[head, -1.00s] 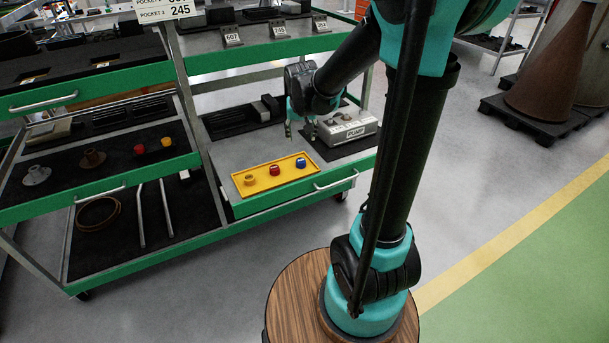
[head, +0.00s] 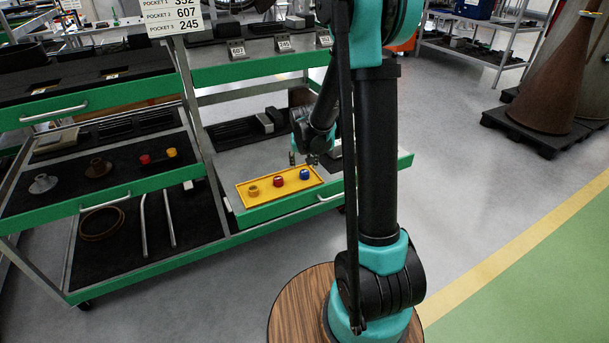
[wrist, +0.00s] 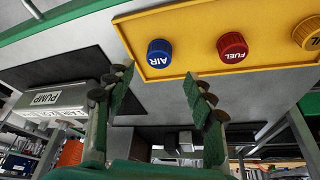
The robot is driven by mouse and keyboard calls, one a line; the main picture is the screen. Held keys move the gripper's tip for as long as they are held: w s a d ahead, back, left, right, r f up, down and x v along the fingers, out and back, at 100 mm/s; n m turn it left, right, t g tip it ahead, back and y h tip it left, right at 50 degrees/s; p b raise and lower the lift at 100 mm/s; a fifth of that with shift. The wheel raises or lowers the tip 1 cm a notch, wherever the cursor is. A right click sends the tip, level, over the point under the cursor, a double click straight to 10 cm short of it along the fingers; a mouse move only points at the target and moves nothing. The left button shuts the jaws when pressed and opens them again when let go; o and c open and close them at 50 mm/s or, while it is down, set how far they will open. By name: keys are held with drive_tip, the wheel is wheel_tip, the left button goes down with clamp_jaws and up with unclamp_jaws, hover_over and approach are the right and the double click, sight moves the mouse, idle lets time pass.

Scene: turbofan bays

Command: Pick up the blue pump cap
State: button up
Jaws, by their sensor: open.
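The blue cap (head: 304,174) stands at the right end of a yellow tray (head: 265,196) on the cart shelf. In the wrist view the blue cap (wrist: 160,53) carries the label AIR. My gripper (head: 302,158) is open and empty, close to the blue cap at the tray's far side. In the wrist view the fingers of my gripper (wrist: 160,85) are spread apart, with the blue cap beyond them and roughly in line with the gap. It does not touch the cap.
A red FUEL cap (wrist: 232,47) and a yellow cap (wrist: 308,33) share the tray. A grey box labelled PUMP (wrist: 52,98) lies to the left in the wrist view. The cart's upper shelf (head: 255,70) and its posts surround the arm's reach.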

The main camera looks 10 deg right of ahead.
sight(304, 171)
drive_tip(key=shift+x, duration=2.95)
drive_tip(key=shift+d, duration=0.1)
drive_tip(key=shift+c, duration=0.3)
drive_tip(key=c, duration=0.8)
